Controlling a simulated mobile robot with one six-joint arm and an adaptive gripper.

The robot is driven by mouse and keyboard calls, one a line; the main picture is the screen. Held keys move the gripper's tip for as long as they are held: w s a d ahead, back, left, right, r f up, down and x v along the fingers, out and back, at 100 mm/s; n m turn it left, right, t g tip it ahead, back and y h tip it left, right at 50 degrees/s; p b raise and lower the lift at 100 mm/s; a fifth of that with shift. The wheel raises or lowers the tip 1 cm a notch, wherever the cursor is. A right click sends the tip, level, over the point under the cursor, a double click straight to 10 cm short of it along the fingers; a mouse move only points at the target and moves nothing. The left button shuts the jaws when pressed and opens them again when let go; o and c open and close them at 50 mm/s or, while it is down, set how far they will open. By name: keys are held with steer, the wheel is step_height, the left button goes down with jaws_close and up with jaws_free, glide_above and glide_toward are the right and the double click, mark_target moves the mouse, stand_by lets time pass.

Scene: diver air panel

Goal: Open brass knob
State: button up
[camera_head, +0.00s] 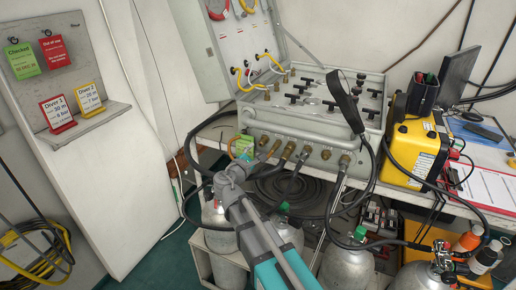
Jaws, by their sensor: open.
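The grey air panel (310,125) stands on the bench with its lid up. Several brass fittings (288,150) line its front face, some with hoses attached. Small brass knobs (276,87) sit at the left of its top face, beside black T-handles (300,86). I cannot tell which brass part is the task's knob, or its setting. My grey and teal arm rises from the bottom middle. My gripper (236,170), at its far end, is small and partly hidden; it is open, below and left of the front fittings. I see nothing held in it.
A black loop (345,100) stands in front of the panel's right part. A yellow case (415,150) and a clipboard (490,185) are to the right. Grey cylinders (345,262) and coiled black hose (285,190) lie below. A tag board (60,60) is at left.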

steer(key=shift+v, duration=1.05)
